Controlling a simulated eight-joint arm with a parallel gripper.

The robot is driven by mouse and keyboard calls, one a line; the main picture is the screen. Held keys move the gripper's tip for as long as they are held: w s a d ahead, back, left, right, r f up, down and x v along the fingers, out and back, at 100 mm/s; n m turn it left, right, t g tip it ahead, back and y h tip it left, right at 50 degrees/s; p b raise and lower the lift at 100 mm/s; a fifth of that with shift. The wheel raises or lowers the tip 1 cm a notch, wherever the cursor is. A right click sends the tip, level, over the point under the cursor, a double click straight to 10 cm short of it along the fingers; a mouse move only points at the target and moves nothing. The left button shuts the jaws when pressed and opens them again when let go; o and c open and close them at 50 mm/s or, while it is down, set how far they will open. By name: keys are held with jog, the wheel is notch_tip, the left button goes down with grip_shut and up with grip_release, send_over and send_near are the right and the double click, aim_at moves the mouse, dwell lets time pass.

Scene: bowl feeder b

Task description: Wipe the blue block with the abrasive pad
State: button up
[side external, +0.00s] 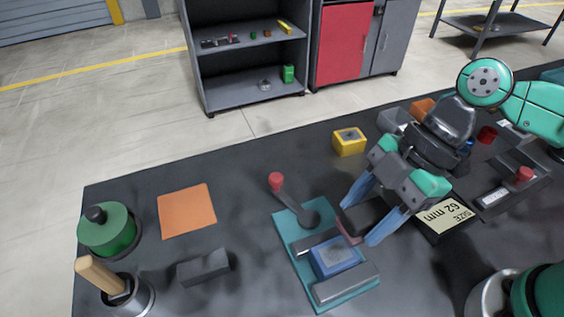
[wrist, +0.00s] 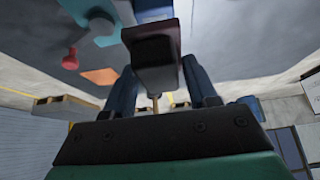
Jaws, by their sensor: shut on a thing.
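The blue block (side external: 336,257) sits between the grey jaws of a vise on a teal base (side external: 345,297). My gripper (side external: 369,217) is shut on the abrasive pad (side external: 365,214), a dark block with a reddish face, just behind and to the right of the blue block. In the side view the pad is close to the vise's back right part; I cannot tell whether they touch. In the wrist view the pad (wrist: 152,50) is between my two blue fingers and hides part of the vise behind it.
The vise has a lever with a red knob (side external: 276,181). An orange square (side external: 187,210), a dark grey block (side external: 203,267), a green round container (side external: 107,230) and a pot with a wooden handle (side external: 125,295) lie left. A yellow box (side external: 349,141) stands behind. A size plate (side external: 445,217) lies right.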

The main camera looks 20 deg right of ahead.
aim_at(348, 247)
jog(key=shift+f, duration=1.95)
jog(key=shift+a+f, duration=0.45)
jog(key=shift+f, duration=0.15)
jog(key=shift+a, duration=2.5)
jog(key=shift+w+d, duration=0.1)
jog(key=shift+d, duration=2.85)
jog(key=shift+r, duration=4)
